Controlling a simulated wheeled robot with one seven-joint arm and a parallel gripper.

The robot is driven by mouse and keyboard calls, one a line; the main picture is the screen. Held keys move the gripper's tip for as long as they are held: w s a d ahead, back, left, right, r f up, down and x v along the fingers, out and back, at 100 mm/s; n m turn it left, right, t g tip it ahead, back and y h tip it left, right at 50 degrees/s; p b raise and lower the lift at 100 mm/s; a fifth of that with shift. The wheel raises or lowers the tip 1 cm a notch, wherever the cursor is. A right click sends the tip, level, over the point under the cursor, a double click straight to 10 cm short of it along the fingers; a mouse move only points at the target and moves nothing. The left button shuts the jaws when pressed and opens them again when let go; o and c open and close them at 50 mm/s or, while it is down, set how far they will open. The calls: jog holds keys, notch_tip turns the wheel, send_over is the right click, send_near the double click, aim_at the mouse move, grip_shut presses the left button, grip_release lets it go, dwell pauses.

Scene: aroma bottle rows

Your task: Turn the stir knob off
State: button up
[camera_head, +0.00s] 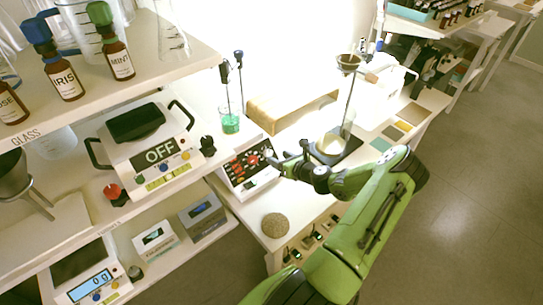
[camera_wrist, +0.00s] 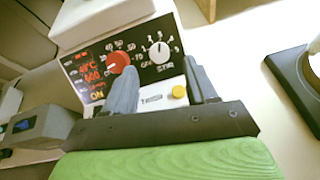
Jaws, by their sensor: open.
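The stirrer hot plate has a dark front panel (camera_head: 247,163) and stands on the bench in the head view. In the wrist view its white stir knob (camera_wrist: 159,53) sits at the right of the panel, above the "STIR" label, with a number scale around it. A red heat knob (camera_wrist: 118,61) is to its left, beside a lit display (camera_wrist: 93,74) with "ON" at the bottom. My gripper (camera_wrist: 162,75) is open in front of the panel. I cannot tell whether either finger touches the panel.
A yellow button (camera_wrist: 179,92) lies below the stir knob. A dark stand with a glass flask (camera_head: 330,145) is right of my gripper. A scale reading "OFF" (camera_head: 160,150) is on the left shelf. A round cork mat (camera_head: 275,225) lies in front.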

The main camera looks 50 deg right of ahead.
aim_at(270, 153)
jog(key=x, duration=0.5)
jog(key=shift+w+f+b, duration=0.15)
jog(key=shift+w+b, duration=0.05)
jog(key=shift+b, duration=0.1)
jog(key=shift+c, duration=0.2)
jog(key=c, duration=1)
